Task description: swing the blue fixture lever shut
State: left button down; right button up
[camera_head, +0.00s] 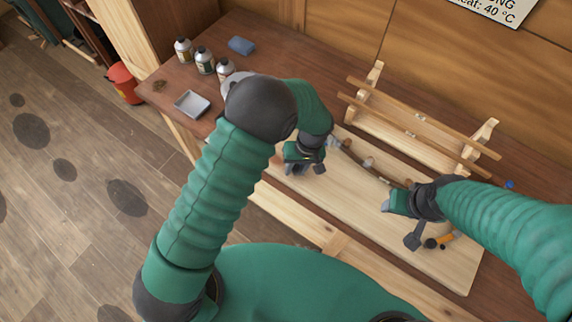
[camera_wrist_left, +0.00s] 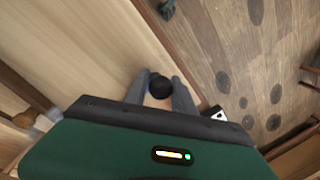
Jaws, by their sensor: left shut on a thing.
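My left gripper (camera_head: 305,167) is low over the near left part of the pale board (camera_head: 440,268). In the left wrist view its two fingers (camera_wrist_left: 163,92) are closed around a round black knob (camera_wrist_left: 161,86). A sliver of blue shows beside the knob, which fits the blue fixture lever; the rest of the lever is hidden under the gripper and arm. My right gripper (camera_head: 401,224) is over the right part of the board with its fingers apart. An orange-handled tool (camera_head: 444,239) and a dark round end lie close beside it.
A curved dark wood strip (camera_head: 365,166) runs between the grippers. A wooden rack (camera_head: 415,120) with long strips stands behind. Several bottles (camera_head: 204,61), a grey tray (camera_head: 192,103) and a blue block (camera_head: 241,45) are at the back left. A small blue thing (camera_head: 510,184) shows at far right.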

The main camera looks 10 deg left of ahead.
pick_arm(q)
jog(key=d+n, duration=0.2)
jog(key=shift+d+f+n+b, duration=0.1)
jog(key=shift+d+n+b, duration=0.2)
jog(key=shift+d, duration=0.1)
jog(key=shift+w+d+n+g+h, duration=0.15)
jog(key=shift+d+n+g, duration=0.05)
jog(key=shift+d+n, duration=0.5)
jog(key=shift+w+d+n+g+h, duration=0.1)
jog(key=shift+d+n+g+h, duration=0.1)
jog(key=shift+d+n, duration=0.5)
jog(key=c, duration=1.3)
grip_release()
jog(key=shift+o, duration=1.1)
jog(key=shift+w, duration=0.1)
jog(key=r, duration=0.5)
jog(key=w+d+r+b, duration=0.1)
jog(key=r, duration=0.5)
jog(key=w+d+r+b, duration=0.1)
jog(key=r, duration=0.4)
jog(key=shift+w+d+r, duration=0.2)
jog(key=shift+w+r, duration=0.05)
jog(key=shift+r, duration=0.05)
